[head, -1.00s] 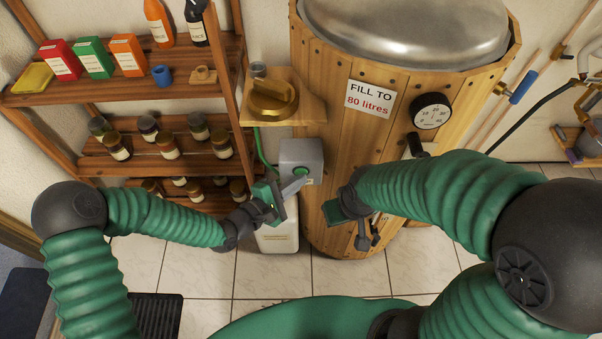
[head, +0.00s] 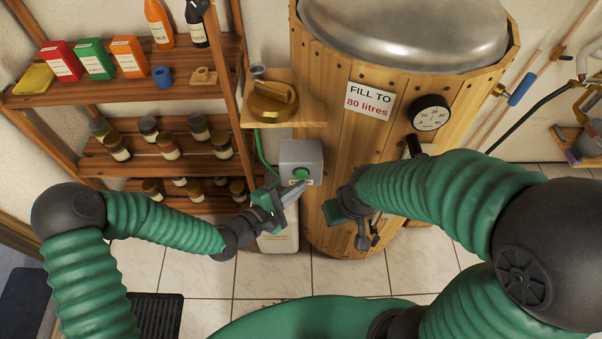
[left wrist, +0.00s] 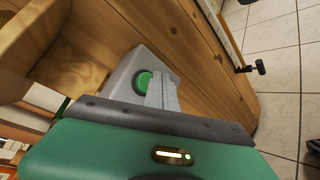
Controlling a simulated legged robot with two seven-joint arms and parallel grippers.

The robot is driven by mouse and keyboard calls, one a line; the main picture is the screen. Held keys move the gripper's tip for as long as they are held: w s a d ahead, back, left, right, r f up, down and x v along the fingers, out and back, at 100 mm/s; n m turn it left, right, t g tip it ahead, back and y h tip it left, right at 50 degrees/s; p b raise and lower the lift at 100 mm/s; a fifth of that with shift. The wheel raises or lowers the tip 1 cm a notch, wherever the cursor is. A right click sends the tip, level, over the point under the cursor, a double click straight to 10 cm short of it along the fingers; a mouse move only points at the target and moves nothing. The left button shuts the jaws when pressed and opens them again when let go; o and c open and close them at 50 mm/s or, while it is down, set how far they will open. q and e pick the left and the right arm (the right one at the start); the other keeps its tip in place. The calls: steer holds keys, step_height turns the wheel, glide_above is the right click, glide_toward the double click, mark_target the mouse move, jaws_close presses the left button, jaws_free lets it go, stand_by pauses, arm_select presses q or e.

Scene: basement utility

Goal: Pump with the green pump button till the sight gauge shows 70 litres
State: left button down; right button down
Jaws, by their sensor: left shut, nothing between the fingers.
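The green pump button (head: 301,173) sits on a grey box (head: 314,152) beside the wooden barrel (head: 335,130). It also shows in the left wrist view (left wrist: 143,82). My left gripper (head: 299,189) is shut and empty, its pale fingers just below the button in the head view and apart from it as far as I can tell. The fingers (left wrist: 163,93) partly cover the box in the wrist view. My right gripper (head: 337,212) is low before the barrel, its fingers not clear. A sign (head: 369,100) reads "FILL TO 80 litres". I cannot make out a sight gauge reading.
A round black dial (head: 430,112) is on the barrel. A small wooden shelf (head: 311,110) with a brass-coloured piece (head: 272,101) is above the box. Shelves with jars (head: 168,146) and boxes are at left.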

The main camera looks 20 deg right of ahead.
arm_select(q)
steer(key=shift+s+a+p, duration=0.2)
steer(key=shift+s+a, duration=0.05)
steer(key=shift+s, duration=0.55)
steer(key=shift+s+a+p, duration=0.15)
steer(key=shift+s+a, duration=0.05)
steer(key=shift+s, duration=0.65)
steer(key=shift+s+a+p, duration=0.2)
steer(key=shift+s+a, duration=0.05)
steer(key=shift+s, duration=0.55)
